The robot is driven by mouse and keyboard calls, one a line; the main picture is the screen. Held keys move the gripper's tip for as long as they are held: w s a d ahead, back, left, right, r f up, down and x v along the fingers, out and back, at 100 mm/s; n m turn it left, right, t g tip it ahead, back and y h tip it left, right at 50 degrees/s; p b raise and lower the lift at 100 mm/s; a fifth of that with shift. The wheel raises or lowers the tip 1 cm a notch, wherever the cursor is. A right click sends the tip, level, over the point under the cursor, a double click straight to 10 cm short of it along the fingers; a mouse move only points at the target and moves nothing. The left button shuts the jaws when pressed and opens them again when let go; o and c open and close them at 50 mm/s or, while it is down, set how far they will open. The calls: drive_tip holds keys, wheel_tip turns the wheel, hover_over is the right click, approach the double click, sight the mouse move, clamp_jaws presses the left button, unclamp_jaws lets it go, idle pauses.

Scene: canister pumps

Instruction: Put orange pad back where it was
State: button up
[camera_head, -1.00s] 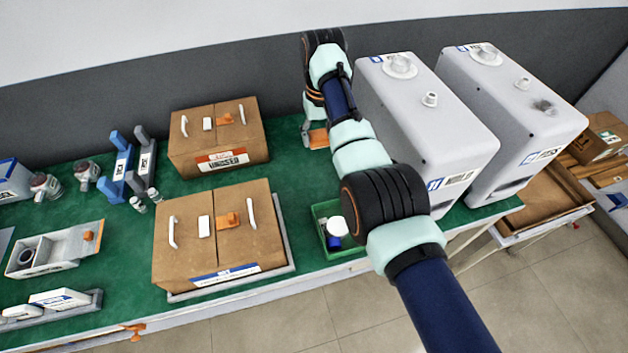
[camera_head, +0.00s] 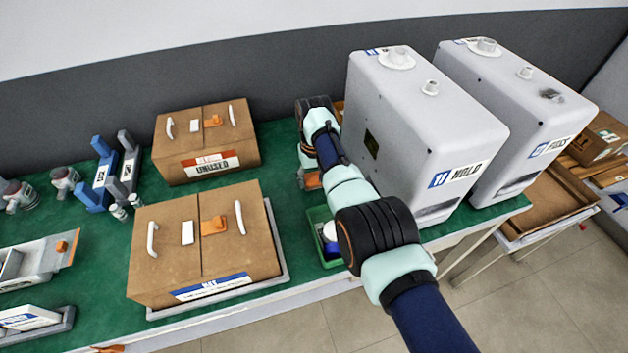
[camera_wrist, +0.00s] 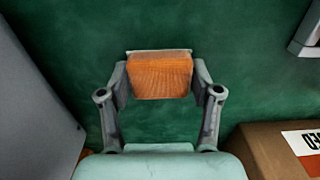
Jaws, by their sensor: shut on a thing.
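The orange pad (camera_wrist: 160,75) is between the two fingertips of my gripper (camera_wrist: 160,80) in the wrist view. My gripper is shut on it, with one finger on each side. A thin pale edge shows along its far side. Green mat (camera_wrist: 160,30) lies behind it in that view; whether the pad touches the mat, I cannot tell. In the head view the pad shows as a small orange patch (camera_head: 311,181) at the arm's end, between the cardboard boxes and the 'HOLD' canister (camera_head: 420,125).
The 'UNUSED' box (camera_head: 205,145) is left of my gripper, and another cardboard box (camera_head: 205,250) is nearer the front. A green tray (camera_head: 317,215) with small items is just in front of my gripper. The canister stands close on the right.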

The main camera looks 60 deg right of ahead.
sight(313, 177)
drive_tip(key=o, duration=0.6)
drive_tip(key=shift+f, duration=0.1)
drive_tip(key=o, duration=0.5)
wheel_tip(313, 177, up, 12)
drive_tip(key=p, duration=0.4)
drive_tip(key=shift+r+p, duration=0.2)
drive_tip(key=shift+p, duration=0.2)
drive_tip(key=shift+w, duration=0.1)
